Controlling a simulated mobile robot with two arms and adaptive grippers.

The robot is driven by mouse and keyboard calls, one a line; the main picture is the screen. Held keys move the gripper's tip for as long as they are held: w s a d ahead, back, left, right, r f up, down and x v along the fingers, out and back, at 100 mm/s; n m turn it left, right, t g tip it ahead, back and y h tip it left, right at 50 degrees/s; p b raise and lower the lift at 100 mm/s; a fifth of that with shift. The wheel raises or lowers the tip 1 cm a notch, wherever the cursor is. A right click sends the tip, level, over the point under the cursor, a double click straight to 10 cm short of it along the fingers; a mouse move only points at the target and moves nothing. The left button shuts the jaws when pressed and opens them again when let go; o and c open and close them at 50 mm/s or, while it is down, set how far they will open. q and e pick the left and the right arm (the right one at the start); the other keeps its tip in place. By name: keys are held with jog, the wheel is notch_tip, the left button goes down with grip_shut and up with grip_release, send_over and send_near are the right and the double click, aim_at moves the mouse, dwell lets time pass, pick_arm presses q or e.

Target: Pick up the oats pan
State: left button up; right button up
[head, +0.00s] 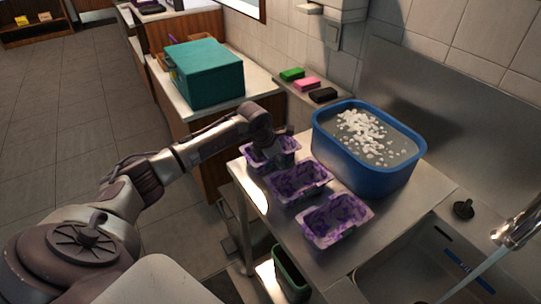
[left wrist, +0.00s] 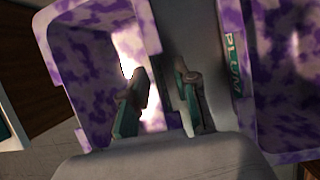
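Three purple-and-white mottled pans stand in a row on the metal counter: a far pan (head: 255,155), a middle pan (head: 299,184) and a near pan (head: 336,219). No oats label is readable, so I cannot tell which is the oats pan. My left gripper (head: 277,145) is at the far pan, partly hiding it. In the left wrist view the fingers of my left gripper (left wrist: 162,78) are apart, on either side of the right wall of one pan (left wrist: 75,60). Another pan (left wrist: 285,75), marked PLUM, lies to the right. My right gripper is not in view.
A blue tub (head: 360,170) with white bits floating in it stands right behind the pans. Green, pink and black sponges (head: 306,83) lie by the wall. A teal box (head: 204,73) sits on the farther counter. A sink with a faucet (head: 517,232) is at the right.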

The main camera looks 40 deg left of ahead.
pick_arm(q)
grip_shut()
